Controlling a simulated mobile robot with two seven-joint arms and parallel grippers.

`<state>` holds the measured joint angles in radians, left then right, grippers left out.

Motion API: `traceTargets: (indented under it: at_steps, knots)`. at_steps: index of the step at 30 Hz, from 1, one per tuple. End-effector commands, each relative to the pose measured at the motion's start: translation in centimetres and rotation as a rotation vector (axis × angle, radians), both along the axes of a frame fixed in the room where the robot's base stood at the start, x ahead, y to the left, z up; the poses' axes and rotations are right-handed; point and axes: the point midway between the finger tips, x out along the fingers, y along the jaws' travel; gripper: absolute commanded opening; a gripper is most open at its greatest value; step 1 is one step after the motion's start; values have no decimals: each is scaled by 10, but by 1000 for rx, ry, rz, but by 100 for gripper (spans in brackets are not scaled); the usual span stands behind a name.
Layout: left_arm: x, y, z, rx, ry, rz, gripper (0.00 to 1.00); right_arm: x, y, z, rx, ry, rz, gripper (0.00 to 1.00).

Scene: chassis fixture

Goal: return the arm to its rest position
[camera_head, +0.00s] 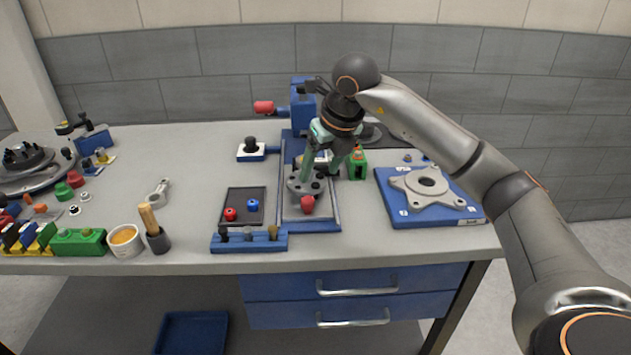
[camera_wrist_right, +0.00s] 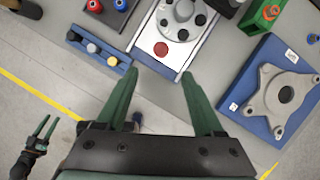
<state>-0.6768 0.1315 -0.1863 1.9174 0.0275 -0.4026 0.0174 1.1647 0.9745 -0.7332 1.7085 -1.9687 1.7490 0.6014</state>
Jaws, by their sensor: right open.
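My right arm reaches in from the right in the head view. Its gripper (camera_head: 324,168) has green fingers and hangs over the fixture at the table's middle. In the right wrist view the gripper (camera_wrist_right: 160,77) is open, with nothing between its fingers. The fixture's grey plate (camera_wrist_right: 166,64) and round hub (camera_wrist_right: 184,12) lie beyond the fingertips. My left gripper (camera_wrist_right: 44,128) shows small at the lower left of the wrist view, its two green fingers apart and empty. It is not in the head view.
A blue block with a grey flange plate (camera_head: 428,183) is right of the fixture, near a green block (camera_head: 357,164). A blue press (camera_head: 303,105) stands behind. A blue pin rack (camera_head: 249,242) and a dark tray (camera_head: 242,207) are left. Bare tabletop (camera_head: 130,190) lies farther left.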

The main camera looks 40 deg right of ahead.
Motion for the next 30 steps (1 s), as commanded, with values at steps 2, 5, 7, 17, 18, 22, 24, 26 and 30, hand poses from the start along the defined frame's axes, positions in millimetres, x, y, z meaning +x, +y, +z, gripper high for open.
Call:
traceTargets:
  at_steps: [2,5,7,17,18,22,24,26,30]
  knots:
    - [0,0,0,-1,-1,-1,50,-3,0,7,0,-2,1,69]
    - [0,-1,1,-1,-1,-1,50,-4,0,10,0,0,1,69]
    - [0,-1,1,-1,-2,-1,50,-5,0,10,0,0,1,69]
    - [1,-1,1,-2,-4,-1,50,-4,0,10,0,0,1,69]
    - [1,-1,1,-2,-4,-1,50,-4,0,10,0,0,1,69]
    - [1,-1,2,-2,-5,-2,50,-4,3,8,7,3,9,69]
    - [1,-1,3,-2,-5,-2,50,-4,16,0,41,9,43,69]
    - [1,-1,4,-2,-6,-2,50,-4,36,-11,98,21,96,69]
    - [1,-1,10,-2,-6,-2,50,-15,119,-46,368,60,270,69]
